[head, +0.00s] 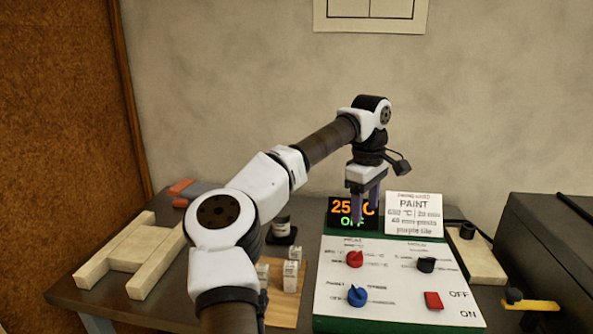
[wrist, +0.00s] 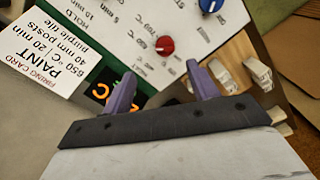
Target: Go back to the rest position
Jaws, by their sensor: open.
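My gripper (head: 367,200) is above the back edge of the control panel (head: 330,270), in front of the display. Its two purple fingers are apart and empty; they also show in the wrist view (wrist: 163,88). The panel carries a red knob (head: 355,259), a blue knob (head: 357,295), a black knob (head: 426,265) and a red switch (head: 433,300) beside the OFF and ON labels.
Pale wooden blocks (head: 128,245) lie at the left. White posts (head: 290,276) stand on a wooden board (head: 286,310), partly behind my arm. A dark box (head: 540,245) with a yellow handle (head: 530,305) stands at the right.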

